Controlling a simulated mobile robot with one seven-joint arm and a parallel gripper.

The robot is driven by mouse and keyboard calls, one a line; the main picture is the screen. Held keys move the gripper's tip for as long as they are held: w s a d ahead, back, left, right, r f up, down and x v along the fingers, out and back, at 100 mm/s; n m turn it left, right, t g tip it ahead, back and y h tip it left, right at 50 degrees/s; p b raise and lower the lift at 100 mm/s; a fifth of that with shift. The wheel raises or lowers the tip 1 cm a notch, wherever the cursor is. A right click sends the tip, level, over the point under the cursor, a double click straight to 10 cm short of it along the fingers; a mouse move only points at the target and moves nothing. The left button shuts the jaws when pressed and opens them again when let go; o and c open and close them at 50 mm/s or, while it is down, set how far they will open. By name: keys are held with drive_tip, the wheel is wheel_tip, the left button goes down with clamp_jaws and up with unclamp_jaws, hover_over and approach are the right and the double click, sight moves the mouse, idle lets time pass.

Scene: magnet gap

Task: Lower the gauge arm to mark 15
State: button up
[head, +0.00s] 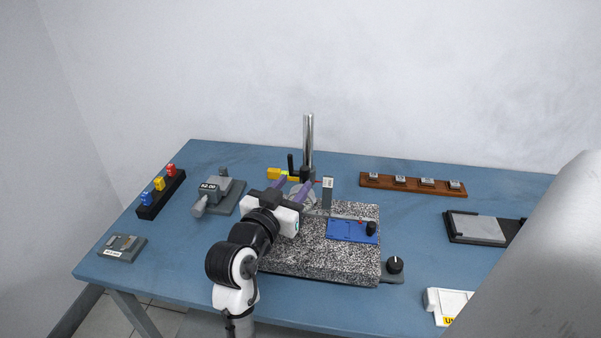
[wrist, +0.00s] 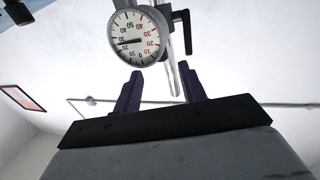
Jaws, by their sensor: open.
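The gauge arm (head: 303,175) is dark with a yellow part at its left, mounted on the upright steel post (head: 308,145). A round white dial (wrist: 138,38) hangs large and upside down in the wrist view. Its dark needle points left, near the black 20 to 30 figures; I cannot read it exactly. My gripper (head: 296,185) is in front of the arm and partly hides the dial in the head view. Its two purple fingers (wrist: 160,88) are apart with nothing between them. An upright grey scale plate (head: 327,190) stands right of the post; its marks are too small to read.
A speckled granite base (head: 345,262) carries a blue plate (head: 345,230). A black knob (head: 395,265) sits at its right. A grey device (head: 209,188) and coloured buttons (head: 159,184) lie left; a wooden rack (head: 413,183) lies back right. Blue table between them is clear.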

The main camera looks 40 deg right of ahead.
sight(303, 173)
drive_tip(key=p+x, duration=0.1)
drive_tip(key=x, duration=0.3)
drive_tip(key=shift+w+d, duration=0.25)
drive_tip(key=shift+d, duration=0.1)
clamp_jaws()
drive_tip(key=shift+f, duration=0.15)
